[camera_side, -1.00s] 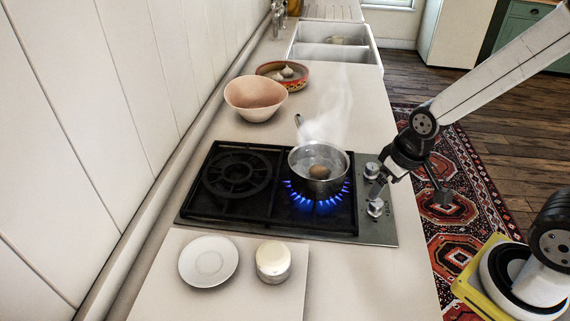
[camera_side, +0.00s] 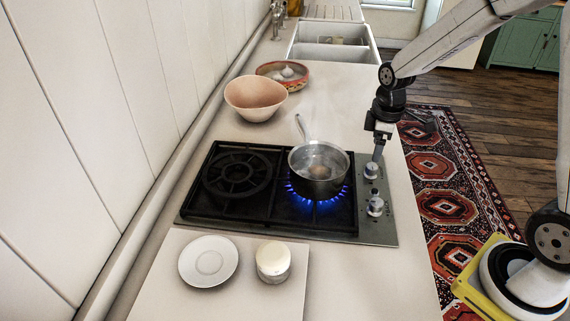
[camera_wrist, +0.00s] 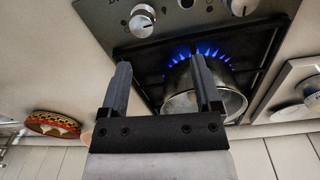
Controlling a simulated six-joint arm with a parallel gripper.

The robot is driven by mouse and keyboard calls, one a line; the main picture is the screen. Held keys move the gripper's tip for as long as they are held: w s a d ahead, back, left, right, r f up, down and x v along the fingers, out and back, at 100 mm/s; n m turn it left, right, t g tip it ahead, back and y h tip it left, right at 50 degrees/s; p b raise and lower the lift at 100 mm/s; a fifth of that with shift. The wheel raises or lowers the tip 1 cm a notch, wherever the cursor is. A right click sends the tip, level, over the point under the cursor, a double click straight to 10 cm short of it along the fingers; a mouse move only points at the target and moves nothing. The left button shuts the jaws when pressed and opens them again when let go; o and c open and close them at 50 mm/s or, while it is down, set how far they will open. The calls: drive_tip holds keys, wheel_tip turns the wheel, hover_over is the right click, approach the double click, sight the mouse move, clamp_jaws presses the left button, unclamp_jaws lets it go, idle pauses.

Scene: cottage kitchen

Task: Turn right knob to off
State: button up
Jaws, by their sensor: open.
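Two silvery knobs sit on the steel strip at the cooktop's right side. The farther knob (camera_side: 372,171) is just below my gripper's fingertips (camera_side: 377,158); I cannot tell whether they touch. The nearer knob (camera_side: 376,206) stands clear of the fingers. In the wrist view the farther knob (camera_wrist: 143,21) lies beyond my open, empty gripper (camera_wrist: 161,76), and the nearer knob (camera_wrist: 241,5) is cut by the top edge. Blue flames (camera_side: 316,194) burn under a steel pot (camera_side: 319,184) with water and a brown egg inside. The knobs' exact pointer settings are too small to read.
The cooktop's left burner (camera_side: 236,174) is empty. The pot handle (camera_side: 303,127) points to the back. A pink bowl (camera_side: 255,98) and a patterned dish (camera_side: 282,74) stand behind. A white saucer (camera_side: 208,261) and a lidded jar (camera_side: 273,262) are on a board in front.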

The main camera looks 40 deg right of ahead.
sight(372, 166)
drive_tip(key=shift+w+d+f+n, duration=0.1)
drive_tip(key=shift+w+d+n, duration=0.3)
drive_tip(key=shift+d, duration=0.15)
drive_tip(key=shift+w+d+n, duration=0.35)
drive_tip(key=shift+d+n, duration=0.05)
drive_tip(key=shift+d, duration=0.15)
drive_tip(key=shift+f, duration=0.15)
drive_tip(key=shift+f, duration=3.75)
clamp_jaws()
